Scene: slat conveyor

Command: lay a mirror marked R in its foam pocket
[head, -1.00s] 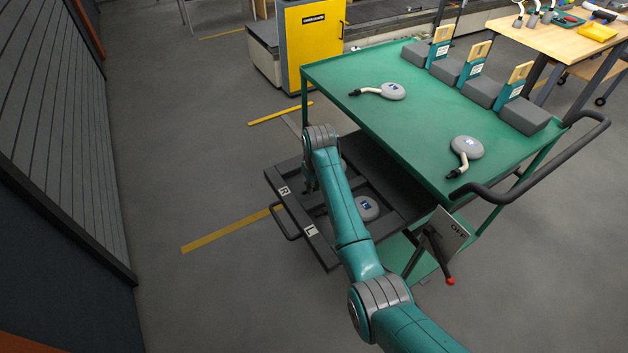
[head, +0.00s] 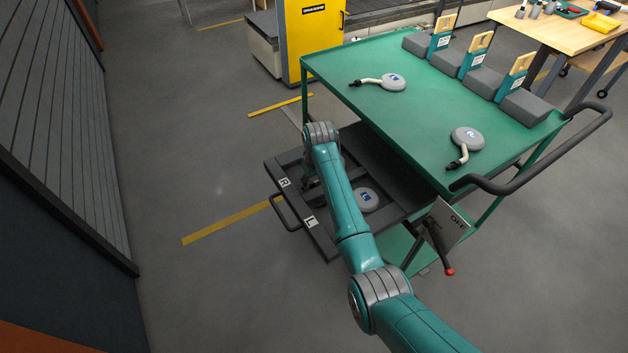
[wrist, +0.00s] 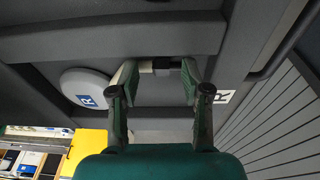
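A green cart top (head: 420,105) holds two more mirrors, one at the back left (head: 392,82) and one at the right (head: 467,138). Grey blocks (head: 485,83) line its far edge. An OFF plate (head: 447,222) with a red-tipped lever stands beside the tray. Floor left is clear.

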